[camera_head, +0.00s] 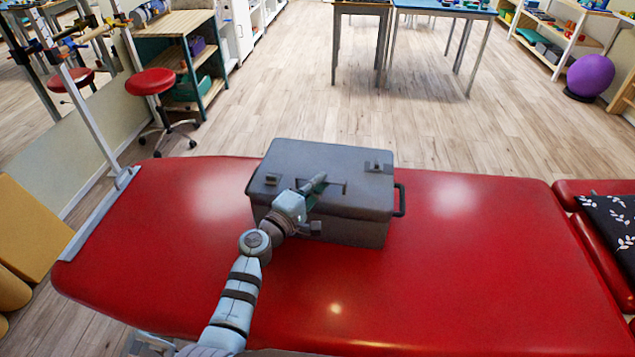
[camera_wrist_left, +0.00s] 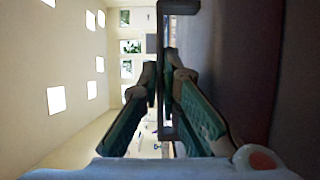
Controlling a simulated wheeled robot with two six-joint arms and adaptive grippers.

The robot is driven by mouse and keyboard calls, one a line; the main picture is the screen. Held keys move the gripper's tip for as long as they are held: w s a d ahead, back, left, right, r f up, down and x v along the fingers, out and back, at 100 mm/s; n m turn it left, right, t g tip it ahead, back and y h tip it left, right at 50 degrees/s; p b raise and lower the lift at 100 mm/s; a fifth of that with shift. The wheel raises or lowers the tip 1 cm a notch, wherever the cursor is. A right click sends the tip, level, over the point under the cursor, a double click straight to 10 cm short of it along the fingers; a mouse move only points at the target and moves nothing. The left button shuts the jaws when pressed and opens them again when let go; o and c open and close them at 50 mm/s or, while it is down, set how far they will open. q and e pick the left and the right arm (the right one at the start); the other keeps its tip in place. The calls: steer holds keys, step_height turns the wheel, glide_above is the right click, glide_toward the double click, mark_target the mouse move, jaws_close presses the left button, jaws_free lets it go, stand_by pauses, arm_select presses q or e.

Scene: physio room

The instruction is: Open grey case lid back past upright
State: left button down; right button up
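The grey case (camera_head: 335,217) stands on the red padded table, its lid (camera_head: 320,157) lying shut. A slim bar handle (camera_head: 345,186) shows on the lid, partly hidden by my left gripper. My left gripper (camera_head: 321,190) is low over the lid near its front edge. In the left wrist view its two fingers (camera_wrist_left: 164,78) stand apart, with a dark bracket-shaped bar (camera_wrist_left: 161,40) in the gap between them and a dark grey surface (camera_wrist_left: 235,60) close on the right. I cannot tell whether a finger touches the bar. My right gripper is not in view.
The red table (camera_head: 480,265) is clear to the left and right of the case. A dark patterned cushion (camera_head: 612,225) lies at the far right. A red stool (camera_head: 150,82), a shelf unit (camera_head: 185,60) and tables stand beyond, on the wooden floor.

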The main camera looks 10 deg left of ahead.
arm_select(q)
steer(key=w+r+p, duration=0.1)
steer(key=r+p, duration=0.1)
steer(key=p, duration=0.1)
steer(key=w+r+g+p, duration=0.1)
steer(key=r+p, duration=0.1)
steer(key=p, duration=0.2)
steer(key=w+r+n+g+y+p, duration=0.1)
steer(key=r+p, duration=0.1)
steer(key=p, duration=0.2)
steer(key=shift+d+r, duration=0.1)
steer(key=shift+r, duration=0.15)
steer(key=w+r+b, duration=0.1)
steer(key=w+r, duration=0.3)
steer(key=w, duration=0.1)
steer(key=shift+w+d+r, duration=0.15)
steer(key=shift+w+r, duration=0.1)
steer(key=shift+w, duration=0.1)
steer(key=c, duration=2.1)
jaws_free()
steer(key=shift+s, duration=0.15)
steer(key=v, duration=1.1)
steer(key=shift+s+r, duration=0.1)
steer(key=shift+s, duration=0.25)
